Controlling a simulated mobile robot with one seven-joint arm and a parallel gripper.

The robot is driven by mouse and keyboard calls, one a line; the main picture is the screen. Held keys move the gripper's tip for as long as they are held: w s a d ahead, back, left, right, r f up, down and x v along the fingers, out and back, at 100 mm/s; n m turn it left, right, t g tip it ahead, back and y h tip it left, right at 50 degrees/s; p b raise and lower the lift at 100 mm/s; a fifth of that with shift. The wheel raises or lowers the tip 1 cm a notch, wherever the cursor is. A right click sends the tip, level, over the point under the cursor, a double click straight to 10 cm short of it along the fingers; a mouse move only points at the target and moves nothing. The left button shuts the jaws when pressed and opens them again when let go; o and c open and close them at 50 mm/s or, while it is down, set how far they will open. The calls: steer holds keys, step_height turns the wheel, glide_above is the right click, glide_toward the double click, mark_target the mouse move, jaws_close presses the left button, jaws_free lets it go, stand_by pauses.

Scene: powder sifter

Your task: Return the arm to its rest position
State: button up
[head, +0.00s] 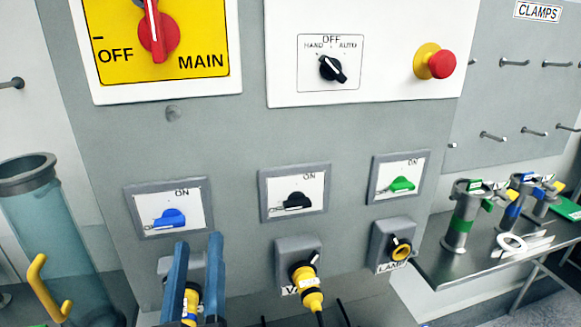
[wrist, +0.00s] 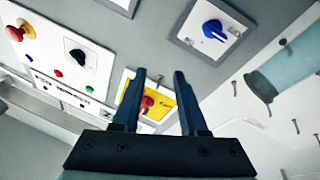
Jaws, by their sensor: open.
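My gripper (head: 198,262) shows at the bottom of the head view as two blue fingers, apart and with nothing between them. It is in front of the lower left of the grey panel (head: 226,130), below the blue switch (head: 170,218). Behind the fingers a yellow plug is partly hidden. In the wrist view my gripper (wrist: 159,80) is open and empty, with the red main switch (wrist: 148,103) on its yellow plate seen beyond the fingers.
A yellow plug (head: 308,285) sits in the middle socket. A clear cylinder (head: 55,235) with a yellow handle stands at the left. A metal table (head: 440,262) with several clamps (head: 462,215) is at the right. A red button (head: 441,64) juts from the panel's upper right.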

steer(key=s+d+r+m+t+h, duration=0.1)
steer(key=d+r+m+t, duration=0.1)
steer(key=r, duration=0.7)
steer(key=s+d+r+m+t+h, duration=0.1)
steer(key=s+d+r+m+t, duration=0.1)
steer(key=d+r, duration=0.3)
steer(key=s+d+r+m+t+h, duration=0.1)
steer(key=d+r, duration=0.3)
steer(key=r, duration=1)
steer(key=shift+s+m+t, duration=0.4)
steer(key=shift+s+t, duration=0.2)
steer(key=shift+t, duration=0.2)
steer(key=shift+f, duration=0.2)
